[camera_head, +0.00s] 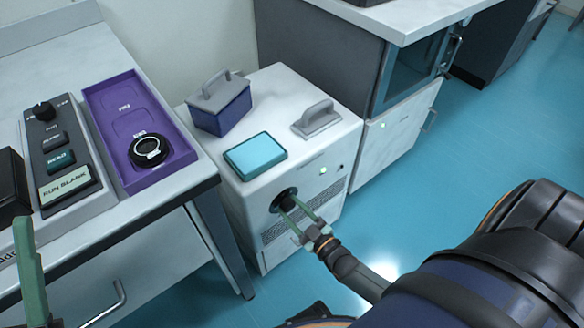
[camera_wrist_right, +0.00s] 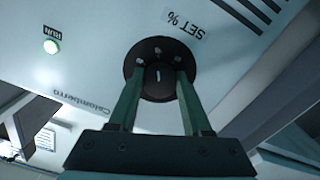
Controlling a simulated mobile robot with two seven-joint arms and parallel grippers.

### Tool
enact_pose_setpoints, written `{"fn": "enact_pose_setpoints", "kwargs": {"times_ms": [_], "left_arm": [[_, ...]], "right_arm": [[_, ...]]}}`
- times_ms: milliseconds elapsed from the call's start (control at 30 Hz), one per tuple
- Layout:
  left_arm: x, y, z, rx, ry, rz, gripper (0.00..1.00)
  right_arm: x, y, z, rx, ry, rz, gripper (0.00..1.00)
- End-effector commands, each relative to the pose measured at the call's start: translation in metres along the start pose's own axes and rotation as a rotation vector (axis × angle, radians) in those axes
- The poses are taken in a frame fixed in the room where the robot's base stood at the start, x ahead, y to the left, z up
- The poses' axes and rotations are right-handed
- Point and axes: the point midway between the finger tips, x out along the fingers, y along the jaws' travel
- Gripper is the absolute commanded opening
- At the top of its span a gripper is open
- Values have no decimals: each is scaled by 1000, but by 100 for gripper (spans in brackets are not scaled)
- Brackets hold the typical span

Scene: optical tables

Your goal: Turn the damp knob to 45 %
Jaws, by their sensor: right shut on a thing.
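The black round knob (camera_head: 288,200) is on the front face of a white box-shaped unit (camera_head: 340,150). My right gripper (camera_head: 300,212) reaches it from the lower right and its green fingers are shut on the knob. In the right wrist view the fingers (camera_wrist_right: 157,95) sit on both sides of the knob (camera_wrist_right: 158,84), which has a pale pointer mark. A "SET %" label (camera_wrist_right: 187,24) is beside it; no percentage reading can be made out. My left gripper (camera_head: 30,270) shows only as one green finger at the lower left edge, so its opening is hidden.
On the unit stand a blue-grey handled box (camera_head: 220,108), a light-blue pad (camera_head: 256,155) and a grey handle (camera_head: 315,117). A green lamp (camera_head: 323,170) is on its front. Left is a table with a purple tray (camera_head: 170,140) and a button panel (camera_head: 60,150). Floor at right is clear.

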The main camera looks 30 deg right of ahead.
Motion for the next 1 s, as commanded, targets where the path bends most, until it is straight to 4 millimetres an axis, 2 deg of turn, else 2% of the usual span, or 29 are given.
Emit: {"fn": "enact_pose_setpoints", "kwargs": {"times_ms": [600, 633, 867, 1000], "left_arm": [[1, -1, -1, 2, 1, -2, 46], [1, -1, -1, 2, 2, -2, 46], [1, -1, -1, 3, 4, -3, 46], [2, -2, -1, 4, 6, -3, 46]], "right_arm": [[2, 0, -1, 43, 3, 1, 0], [2, 0, -1, 43, 3, 1, 51], [1, 0, -1, 42, 2, 1, 77], [0, 0, 0, 42, 1, 0, 79]]}}
